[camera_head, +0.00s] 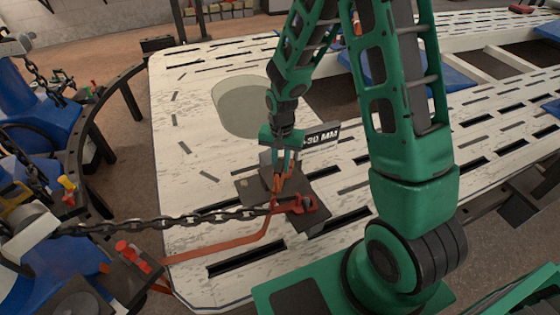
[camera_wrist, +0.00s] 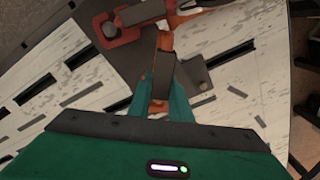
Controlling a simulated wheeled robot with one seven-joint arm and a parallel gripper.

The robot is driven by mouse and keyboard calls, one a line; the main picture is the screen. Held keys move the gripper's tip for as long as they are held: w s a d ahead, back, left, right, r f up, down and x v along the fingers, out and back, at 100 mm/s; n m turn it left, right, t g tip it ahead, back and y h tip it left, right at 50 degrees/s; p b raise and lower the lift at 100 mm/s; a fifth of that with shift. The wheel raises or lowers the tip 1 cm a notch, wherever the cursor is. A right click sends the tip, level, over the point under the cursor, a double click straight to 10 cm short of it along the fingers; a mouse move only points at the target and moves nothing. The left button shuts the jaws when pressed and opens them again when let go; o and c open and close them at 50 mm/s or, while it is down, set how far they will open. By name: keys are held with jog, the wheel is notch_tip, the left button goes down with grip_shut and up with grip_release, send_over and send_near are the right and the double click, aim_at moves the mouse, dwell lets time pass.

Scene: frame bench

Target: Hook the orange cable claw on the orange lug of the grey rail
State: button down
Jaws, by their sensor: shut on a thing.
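My green gripper (camera_head: 283,160) points down over the white slotted frame bench. Its teal fingers (camera_wrist: 162,103) are shut on the orange cable claw, whose orange tip (camera_wrist: 165,41) and dark body (camera_wrist: 163,74) show in the wrist view. In the head view the orange claw (camera_head: 279,184) sits just below the fingers, over a dark grey plate (camera_head: 246,190). A red-orange clamp (camera_head: 303,205) lies beside it on the plate; it also shows in the wrist view (camera_wrist: 122,36). I cannot tell which part is the rail's orange lug, or whether the claw touches it.
A dark chain (camera_head: 165,222) and an orange strap (camera_head: 222,250) run left from the clamp area. A "30 MM" sign (camera_head: 320,138) stands near my gripper. Blue machinery (camera_head: 30,105) is at the left.

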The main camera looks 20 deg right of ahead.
jog(key=shift+f, duration=2.15)
jog(key=c, duration=1.5)
grip_release()
jog(key=shift+c, duration=0.2)
notch_tip(320, 180, up, 11)
jog(key=shift+f, duration=0.15)
